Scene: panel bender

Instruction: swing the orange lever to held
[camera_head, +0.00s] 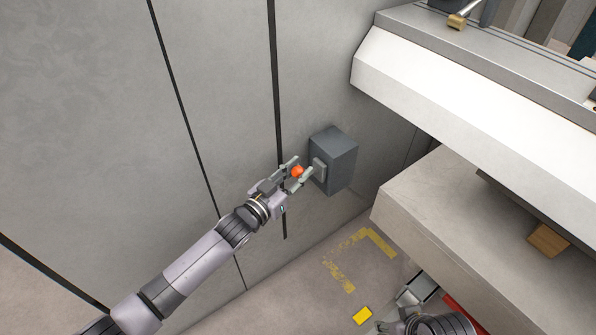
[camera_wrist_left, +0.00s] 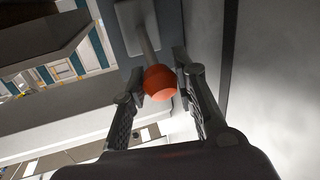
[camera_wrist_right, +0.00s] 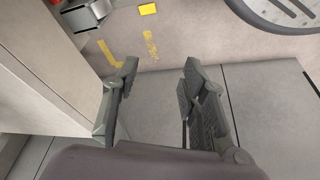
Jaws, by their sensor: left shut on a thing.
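The orange ball knob (camera_head: 297,171) of the lever is in front of a dark grey box (camera_head: 335,160) on the wall panel. In the left wrist view the orange knob (camera_wrist_left: 160,82) sits on a grey rod (camera_wrist_left: 144,40) that comes from a light plate on the box. My left gripper (camera_head: 300,168) is shut on the knob, with one finger on each side of it. My right gripper (camera_wrist_right: 158,66) is open and empty in the right wrist view, away from the lever. No marking for the lever's positions is readable.
A large pale machine ledge (camera_head: 450,80) juts out at the upper right, with a lower ledge (camera_head: 440,200) under it. A small wooden block (camera_head: 548,240) rests there. Yellow marks (camera_head: 345,265) and a yellow piece (camera_head: 362,315) are on the floor. The wall left of the box is bare.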

